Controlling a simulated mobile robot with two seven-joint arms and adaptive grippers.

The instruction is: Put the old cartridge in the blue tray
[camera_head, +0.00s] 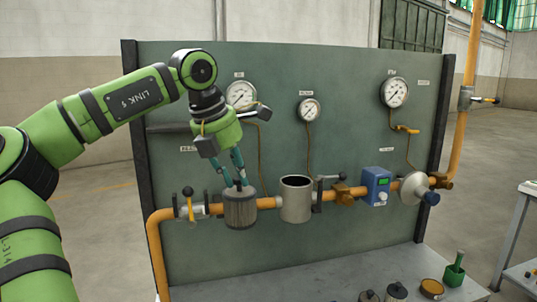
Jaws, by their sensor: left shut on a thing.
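The old cartridge (240,210) is a dark grey ribbed cylinder, roughly upright, in front of the orange pipe and left of the open housing. My left gripper (239,184) comes down from above and is shut on the top of this cylinder. The cartridge appears clear of the open-topped metal housing (297,203), whose dark inside shows empty at the rim. I do not see a blue tray in this view. My right gripper is not in view.
The green panel (330,130) carries gauges, valves and a blue box (377,186) on the orange pipe (344,198). The bench top (330,278) below holds small dark cylinders (397,291), an orange round container (431,287) and a green holder (455,274). A table (525,222) stands at the right edge.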

